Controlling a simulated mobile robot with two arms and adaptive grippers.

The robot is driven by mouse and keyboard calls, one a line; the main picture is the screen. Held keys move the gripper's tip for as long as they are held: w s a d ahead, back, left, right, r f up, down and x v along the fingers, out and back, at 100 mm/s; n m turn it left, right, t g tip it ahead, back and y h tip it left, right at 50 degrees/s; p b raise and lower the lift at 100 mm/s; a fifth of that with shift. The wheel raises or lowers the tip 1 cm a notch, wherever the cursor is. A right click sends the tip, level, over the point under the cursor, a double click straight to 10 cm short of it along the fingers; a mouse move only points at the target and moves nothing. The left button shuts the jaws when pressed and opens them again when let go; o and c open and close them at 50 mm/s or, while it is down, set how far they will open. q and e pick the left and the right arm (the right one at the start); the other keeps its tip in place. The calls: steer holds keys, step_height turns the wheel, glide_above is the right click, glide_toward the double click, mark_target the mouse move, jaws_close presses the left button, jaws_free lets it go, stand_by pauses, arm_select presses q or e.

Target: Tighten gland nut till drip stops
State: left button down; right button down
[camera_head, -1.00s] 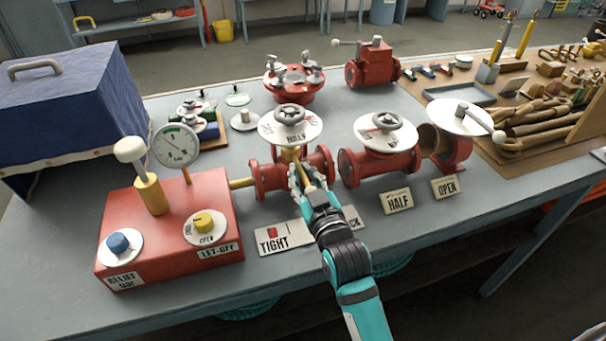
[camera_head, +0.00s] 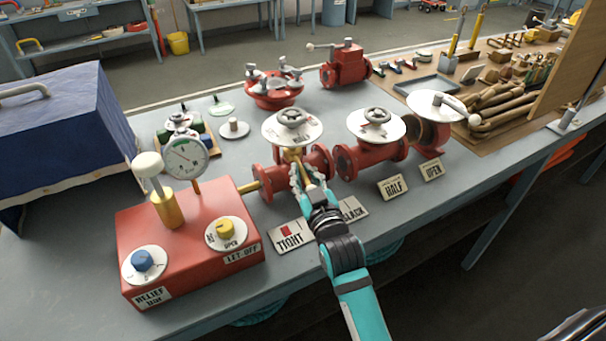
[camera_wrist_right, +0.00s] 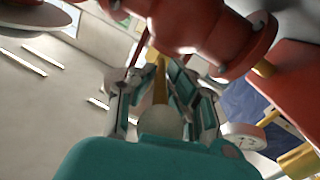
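The gland nut (camera_head: 291,154) is a brass piece below the white handwheel plate (camera_head: 292,127) of the nearest red valve (camera_head: 267,181). A brass lever with a pale round end (camera_wrist_right: 161,122) comes from it. My right gripper (camera_head: 308,182) is at the valve's front, with its fingers on both sides of the lever; whether they press on it I cannot tell. A plate reading TIGHT (camera_head: 290,240) with a red mark and one ending in LACK (camera_head: 354,210) lie in front. I cannot make out any drip. My left gripper is out of view.
A red box (camera_head: 190,235) with gauge (camera_head: 187,155), brass plunger, blue knob and yellow LET-OFF knob stands left. Two further valves with HALF (camera_head: 393,187) and OPEN (camera_head: 432,170) plates stand right. A blue-covered box (camera_head: 62,140) is far left. The front bench strip is mostly clear.

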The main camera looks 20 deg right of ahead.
steer(key=c, duration=1.7)
jaws_free()
steer(key=shift+f, duration=0.2)
steer(key=shift+o, duration=1.3)
steer(key=shift+a, duration=0.1)
steer(key=shift+o, duration=0.4)
steer(key=shift+a+r, duration=0.1)
steer(key=shift+s, duration=0.4)
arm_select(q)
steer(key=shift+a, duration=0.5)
arm_select(e)
steer(key=s, duration=1.1)
steer(key=shift+s+a, duration=0.15)
steer(key=shift+a, duration=0.1)
